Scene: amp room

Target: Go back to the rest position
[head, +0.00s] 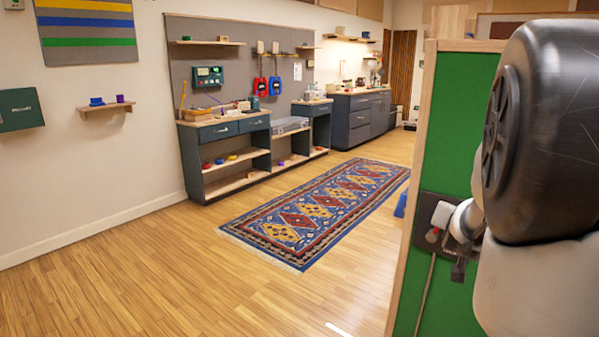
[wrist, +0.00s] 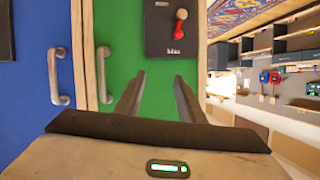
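My gripper (wrist: 160,76) shows in the wrist view with its two dark fingers apart and nothing between them, in front of a green panel (wrist: 145,40). In the head view my arm fills the right edge, close to the green panel (head: 452,110). Part of my gripper shows there by the dark plate, and my arm hides much of it. I cannot tell from the head view whether it touches the plate.
A blue panel (wrist: 25,100) with a metal handle (wrist: 58,77) is beside the green one, which has a similar handle (wrist: 103,75). A patterned rug (head: 318,212) lies on the wooden floor. Workbenches (head: 225,132) and dark cabinets (head: 362,120) line the wall. The floor at left is clear.

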